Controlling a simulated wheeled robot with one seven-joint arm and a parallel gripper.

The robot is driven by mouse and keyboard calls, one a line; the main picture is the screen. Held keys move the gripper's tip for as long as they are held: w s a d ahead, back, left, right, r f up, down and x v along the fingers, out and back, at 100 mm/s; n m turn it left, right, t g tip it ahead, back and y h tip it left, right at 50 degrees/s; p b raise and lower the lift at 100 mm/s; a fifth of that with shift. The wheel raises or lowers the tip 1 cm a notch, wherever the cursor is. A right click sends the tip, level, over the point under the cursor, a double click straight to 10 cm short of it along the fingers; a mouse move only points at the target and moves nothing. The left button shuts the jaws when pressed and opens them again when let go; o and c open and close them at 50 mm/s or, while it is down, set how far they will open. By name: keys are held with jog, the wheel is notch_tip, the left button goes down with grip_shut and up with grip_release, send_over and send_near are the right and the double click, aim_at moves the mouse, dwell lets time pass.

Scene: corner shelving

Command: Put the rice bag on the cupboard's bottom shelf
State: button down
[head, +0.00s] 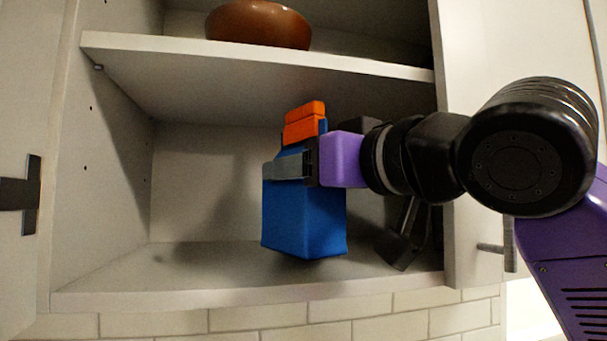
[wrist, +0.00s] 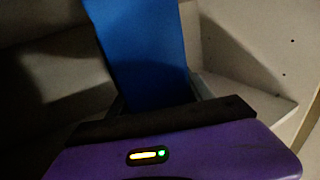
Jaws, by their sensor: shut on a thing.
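The rice bag (head: 304,217) is a blue bag with an orange clipped top, upright in the head view. My gripper (head: 290,167) is shut on its upper part, coming from the right. The bag is inside the cupboard opening, over the bottom shelf (head: 200,268). I cannot tell whether its base touches the shelf or hangs just above it. In the wrist view the blue bag (wrist: 140,45) stands between the fingers, and its lower part is hidden by my gripper's body.
The upper shelf (head: 250,56) carries a brown bowl (head: 259,24) and lies above the bag. A dark object (head: 402,240) stands on the bottom shelf at the right, partly hidden by my arm. The left of the bottom shelf is clear.

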jog(key=shift+f, duration=0.55)
jog(key=shift+d+f, duration=0.1)
jog(key=shift+f, duration=0.05)
jog(key=shift+c, duration=2.1)
grip_release()
jog(key=shift+f, duration=0.1)
jog(key=shift+s, duration=0.15)
jog(key=b+v, duration=0.3)
jog(key=v, duration=0.8)
jog(key=shift+s+d, duration=0.25)
jog(key=shift+s, duration=0.1)
